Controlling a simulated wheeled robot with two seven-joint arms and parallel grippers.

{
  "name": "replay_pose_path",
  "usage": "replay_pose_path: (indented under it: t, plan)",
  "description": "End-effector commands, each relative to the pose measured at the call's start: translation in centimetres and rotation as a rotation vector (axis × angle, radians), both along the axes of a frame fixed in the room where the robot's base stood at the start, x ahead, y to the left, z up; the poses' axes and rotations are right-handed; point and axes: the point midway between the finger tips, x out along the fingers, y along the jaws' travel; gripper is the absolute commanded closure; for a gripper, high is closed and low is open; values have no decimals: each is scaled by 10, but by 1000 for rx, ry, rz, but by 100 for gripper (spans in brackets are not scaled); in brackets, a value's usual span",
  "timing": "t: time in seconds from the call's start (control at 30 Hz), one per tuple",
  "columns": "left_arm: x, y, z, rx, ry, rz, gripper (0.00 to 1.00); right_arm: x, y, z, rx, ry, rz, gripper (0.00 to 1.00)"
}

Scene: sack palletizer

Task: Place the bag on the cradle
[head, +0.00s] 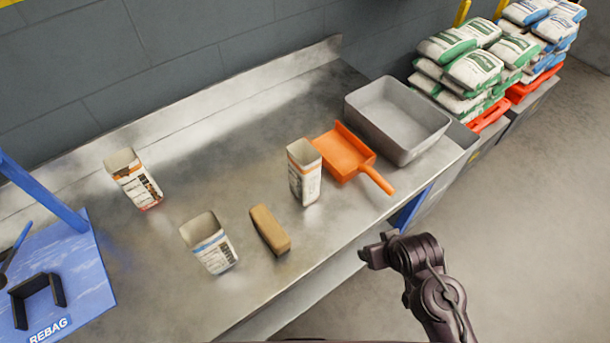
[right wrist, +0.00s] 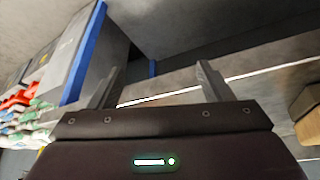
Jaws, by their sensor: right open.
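Three open-topped paper bags stand on the metal bench in the head view. One with an orange band (head: 306,178) stands beside the orange scoop, one with a blue band (head: 209,246) is nearer the front, and one with a red lower edge (head: 135,182) is at the left. A black U-shaped cradle (head: 37,296) sits empty on the blue REBAG board at the lower left. My right gripper (head: 376,250) is off the bench's front edge, apart from every bag. Its two fingers stand apart and empty in the right wrist view (right wrist: 157,82). My left gripper is out of view.
A brown block (head: 270,230) lies between two bags. An orange scoop (head: 345,155) and a grey bin (head: 398,118) are at the bench's right end. A blue post (head: 40,192) rises by the board. Stacked sacks (head: 475,70) stand beyond the bench.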

Motion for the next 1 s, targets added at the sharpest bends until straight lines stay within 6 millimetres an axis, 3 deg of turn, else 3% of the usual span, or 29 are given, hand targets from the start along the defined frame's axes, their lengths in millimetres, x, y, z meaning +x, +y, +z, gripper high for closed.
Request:
replay_pose_path:
  t: [0.1,0.6,0.8,1.0]
  plan:
    - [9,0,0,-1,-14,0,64,22,14,45,27,-150,42,27]
    - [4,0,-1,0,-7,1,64,92,90,92,245,-693,247,27]
    - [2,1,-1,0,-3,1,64,100,124,115,408,-929,346,27]
    - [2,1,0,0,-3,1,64,100,138,127,490,-1027,384,27]
